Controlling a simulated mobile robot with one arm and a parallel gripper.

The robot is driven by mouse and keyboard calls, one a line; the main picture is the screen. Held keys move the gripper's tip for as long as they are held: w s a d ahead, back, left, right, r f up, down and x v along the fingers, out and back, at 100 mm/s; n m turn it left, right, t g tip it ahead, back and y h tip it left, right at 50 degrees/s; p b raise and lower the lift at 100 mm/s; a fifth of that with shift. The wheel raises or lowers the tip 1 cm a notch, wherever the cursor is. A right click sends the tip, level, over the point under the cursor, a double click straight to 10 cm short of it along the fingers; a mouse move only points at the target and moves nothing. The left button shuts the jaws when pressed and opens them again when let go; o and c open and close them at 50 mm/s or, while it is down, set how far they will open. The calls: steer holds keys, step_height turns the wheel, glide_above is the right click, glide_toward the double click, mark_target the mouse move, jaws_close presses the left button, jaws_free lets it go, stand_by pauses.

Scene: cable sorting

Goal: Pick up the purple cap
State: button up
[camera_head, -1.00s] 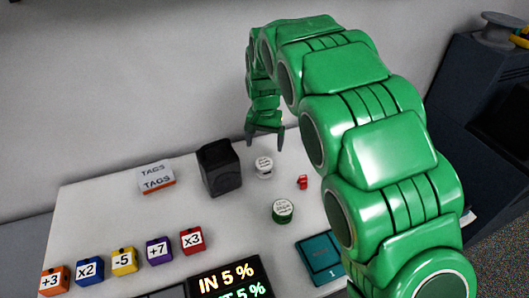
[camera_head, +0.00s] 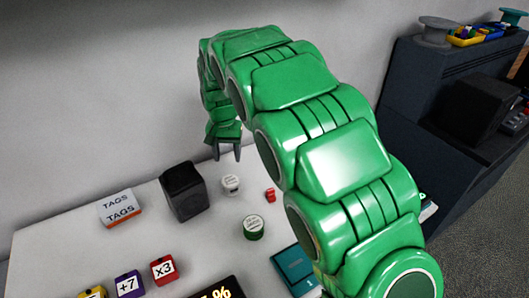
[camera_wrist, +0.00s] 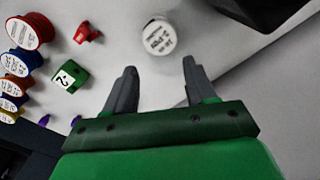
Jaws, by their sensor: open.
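Two small purple pieces lie near the left in the wrist view, one (camera_wrist: 44,120) farther left and one (camera_wrist: 75,120) beside it near my gripper's base. I cannot tell which, if either, is the purple cap; both are small and unclear. In the head view I see no purple cap; my arm hides part of the table. My gripper (camera_head: 227,156) hangs above the back of the table, near the wall. It is open and empty, as its spread fingers show in the wrist view (camera_wrist: 159,67).
A tags box (camera_head: 120,208) and numbered cubes (camera_head: 129,285) are left. Several coloured spools (camera_wrist: 30,31) and a green cube (camera_wrist: 70,78) show in the wrist view.

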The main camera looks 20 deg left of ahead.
steer(key=w+d+f+m, duration=0.1)
steer(key=w+d+m, duration=0.1)
steer(key=w, duration=0.4)
steer(key=w+d+f+m, duration=0.2)
steer(key=w+d+m, duration=0.1)
steer(key=w, duration=0.3)
steer(key=w+d+f+m, duration=0.2)
steer(key=w+m, duration=0.2)
steer(key=w, duration=0.3)
steer(key=shift+d, duration=0.2)
steer(key=shift+s+d+f, duration=0.1)
steer(key=shift+d+f, duration=0.1)
steer(key=shift+f, duration=1.7)
steer(key=shift+d+f, duration=0.15)
steer(key=shift+f, duration=1.75)
steer(key=c, duration=1)
steer(key=shift+r, duration=0.15)
